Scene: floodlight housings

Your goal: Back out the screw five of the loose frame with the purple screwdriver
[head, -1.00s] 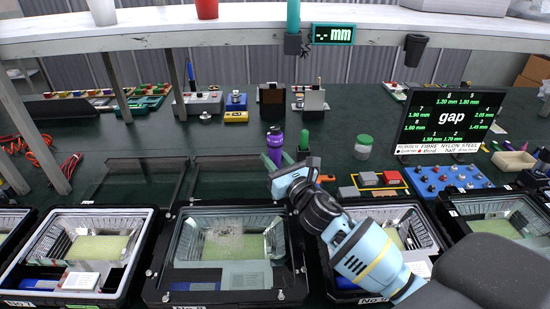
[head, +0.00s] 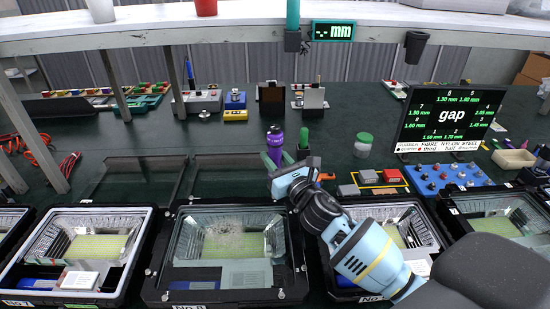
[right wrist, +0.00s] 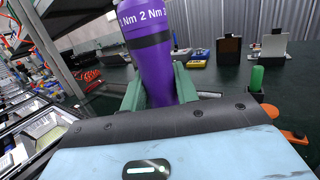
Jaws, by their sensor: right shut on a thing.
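The purple screwdriver (head: 275,138) stands about upright in my right gripper (head: 277,160), whose green fingers are shut on it. In the right wrist view its purple body (right wrist: 146,45) rises between the green fingers and bears "1 Nm 2 Nm" print. Its lower end and tip are hidden in the head view. The gripper is beyond the back right part of the middle housing's dark frame (head: 155,270), which has small screws around its edge. I cannot tell which frame is loose or which screw is five. My left gripper is not in view.
More housings stand left (head: 85,250) and right (head: 500,228) along the front. A gap display (head: 452,116), a blue board with knobs (head: 446,180), red and grey blocks (head: 392,177) and a green-lidded jar (head: 364,145) stand to the right. A shelf (head: 230,30) crosses overhead.

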